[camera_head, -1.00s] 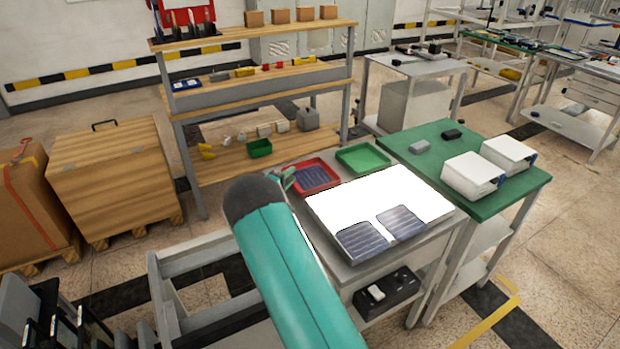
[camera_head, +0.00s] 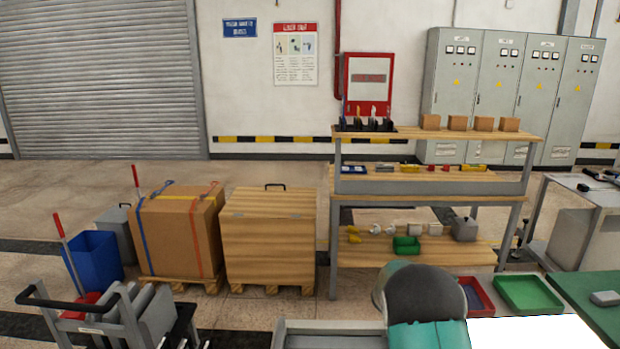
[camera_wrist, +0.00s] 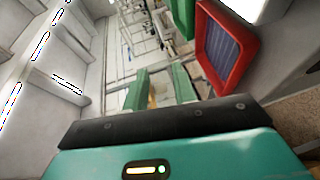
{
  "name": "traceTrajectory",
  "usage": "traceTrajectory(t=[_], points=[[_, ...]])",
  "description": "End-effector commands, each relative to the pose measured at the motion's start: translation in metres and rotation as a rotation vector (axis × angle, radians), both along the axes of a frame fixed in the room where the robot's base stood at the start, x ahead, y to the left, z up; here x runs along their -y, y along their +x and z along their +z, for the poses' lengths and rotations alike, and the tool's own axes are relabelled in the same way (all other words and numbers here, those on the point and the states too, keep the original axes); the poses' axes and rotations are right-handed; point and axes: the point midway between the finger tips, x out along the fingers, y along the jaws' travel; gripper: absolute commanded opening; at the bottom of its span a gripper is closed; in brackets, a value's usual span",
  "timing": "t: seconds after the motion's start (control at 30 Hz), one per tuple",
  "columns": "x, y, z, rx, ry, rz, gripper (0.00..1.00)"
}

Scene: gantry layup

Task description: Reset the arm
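My teal arm rises at the bottom of the head view, and its dark rounded joint hides my gripper there. In the wrist view my gripper (camera_wrist: 160,88) shows two green fingers standing apart, with nothing between them. A red tray (camera_wrist: 203,40) with a dark blue cell (camera_wrist: 228,48) in it lies beyond the fingers, to their right. The red tray also shows in the head view (camera_head: 488,298), just right of my arm, partly hidden by it.
A green tray (camera_head: 527,294) is right of the red one, behind a bright white panel (camera_head: 540,334). A green-topped table (camera_head: 590,290) is at right. A wooden shelf bench (camera_head: 430,185), crate (camera_head: 267,240) and strapped box (camera_head: 180,235) stand behind. A trolley (camera_head: 110,310) is at lower left.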

Motion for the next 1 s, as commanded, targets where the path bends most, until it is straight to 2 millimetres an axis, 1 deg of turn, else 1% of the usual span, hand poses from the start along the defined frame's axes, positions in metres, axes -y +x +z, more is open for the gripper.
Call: traceTrajectory(t=[0.03,0.1,0.27,0.4,0.57,0.7,0.87,1.0], points=[[-0.001,-0.014,0.019,0.009,0.046,-0.032,0.27],[-0.004,-0.033,0.036,0.009,0.109,-0.071,0.27],[-0.016,-0.08,0.07,0.01,0.264,-0.143,0.27],[-0.033,-0.121,0.093,0.013,0.406,-0.182,0.27],[-0.058,-0.168,0.114,0.018,0.572,-0.197,0.27],[-0.084,-0.209,0.128,0.026,0.717,-0.19,0.27],[-0.117,-0.254,0.14,0.039,0.881,-0.155,0.27],[-0.147,-0.291,0.147,0.056,1.018,-0.107,0.27]])
